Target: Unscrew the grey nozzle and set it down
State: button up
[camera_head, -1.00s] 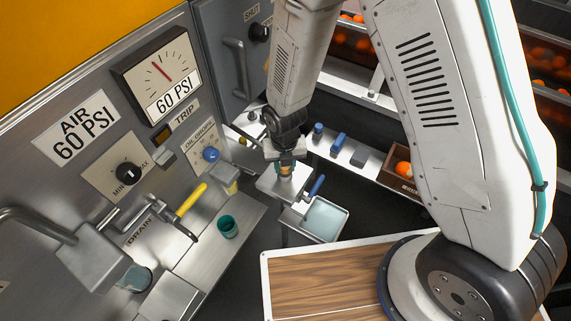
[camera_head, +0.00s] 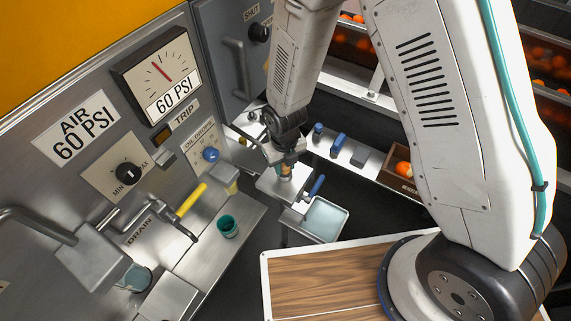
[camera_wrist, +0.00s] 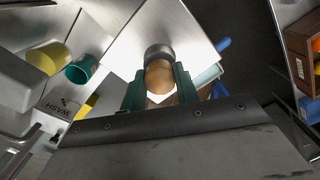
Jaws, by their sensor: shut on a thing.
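My gripper (camera_head: 284,163) points down over a small steel stand (camera_head: 268,185) in the middle of the head view. In the head view only a small tan and grey bit shows below the fingers. I cannot tell whether the nozzle is still seated in the stand.
A blue-handled piece (camera_head: 316,186) and a pale tray (camera_head: 325,219) are close right of the stand. A yellow lever (camera_head: 191,200) and a teal cup (camera_head: 228,227) are to the left. A wooden-topped surface (camera_head: 325,284) is in front. A rail with blue parts (camera_head: 338,142) runs behind.

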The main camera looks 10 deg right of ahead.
jog(key=o, duration=0.5)
jog(key=shift+m, duration=0.8)
jog(key=shift+m, duration=0.8)
jog(key=shift+m, duration=0.9)
